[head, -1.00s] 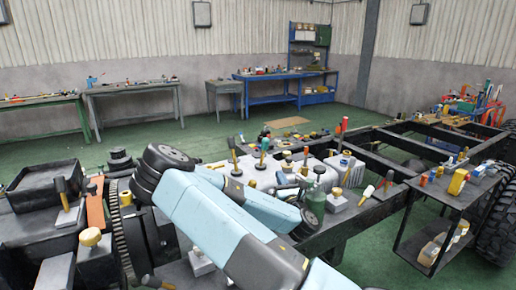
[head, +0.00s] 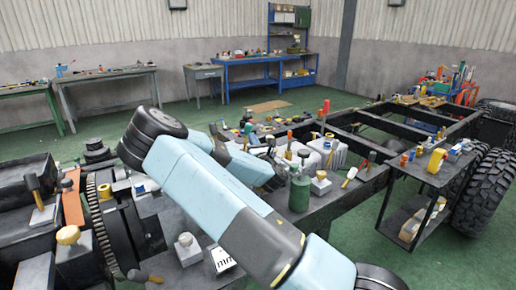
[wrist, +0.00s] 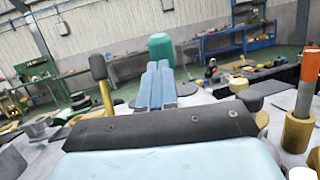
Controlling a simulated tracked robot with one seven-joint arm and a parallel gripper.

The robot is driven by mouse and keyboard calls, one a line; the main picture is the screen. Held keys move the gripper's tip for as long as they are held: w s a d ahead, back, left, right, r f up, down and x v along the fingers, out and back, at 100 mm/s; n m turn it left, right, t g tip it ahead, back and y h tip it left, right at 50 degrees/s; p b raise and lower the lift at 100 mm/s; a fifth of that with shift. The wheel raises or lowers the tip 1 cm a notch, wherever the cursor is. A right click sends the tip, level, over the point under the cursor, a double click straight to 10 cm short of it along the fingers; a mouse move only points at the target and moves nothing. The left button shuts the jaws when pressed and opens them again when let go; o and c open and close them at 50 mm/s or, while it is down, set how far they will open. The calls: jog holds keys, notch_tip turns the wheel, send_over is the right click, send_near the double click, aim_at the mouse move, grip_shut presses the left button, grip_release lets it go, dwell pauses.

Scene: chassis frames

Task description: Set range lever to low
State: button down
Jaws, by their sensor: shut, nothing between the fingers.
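Several upright levers stand on the chassis; I cannot tell which is the range lever or read its setting. In the wrist view, a black-knobbed lever with a yellow stem (wrist: 103,85) stands left of my gripper (wrist: 159,68), and an orange-handled lever (wrist: 306,85) stands close at the right. My gripper shows as blue-grey fingers, shut and empty, pointing ahead. A teal block-shaped knob (wrist: 161,47) shows just past the fingertips; I cannot tell whether they touch. In the head view, my own arm hides the fingers.
A green bottle (head: 300,189) stands beside my arm on the chassis. A black frame (head: 400,125) runs back right, with a shelf of parts (head: 437,165) and a big tyre (head: 485,192). A toothed ring (head: 99,220) is at left. Green floor lies open behind, before the workbenches.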

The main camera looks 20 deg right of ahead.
jog(key=shift+x, duration=0.95)
